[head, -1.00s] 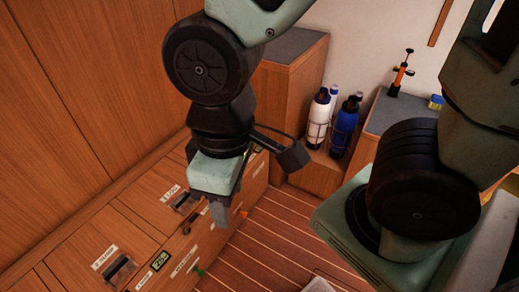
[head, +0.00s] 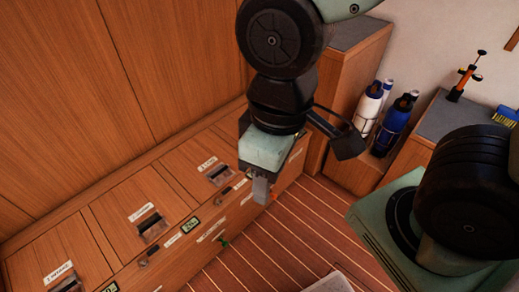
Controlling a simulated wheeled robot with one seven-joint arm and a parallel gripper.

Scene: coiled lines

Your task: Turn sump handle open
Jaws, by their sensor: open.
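A wooden bench (head: 180,190) runs along the left wall. Its top holds several lidded panels, each with a dark recessed pull and a white label. The pulls include a far one (head: 220,176), a middle one (head: 152,227) and a near one (head: 66,284). Small fittings and little displays line the front edge. A green fitting (head: 223,241) sticks out of the front face.
White and blue bottles (head: 383,118) stand in a rack at the back right. An orange pump-like tool (head: 465,76) and a blue-and-yellow brush (head: 504,116) are on a grey-topped cabinet (head: 445,115).

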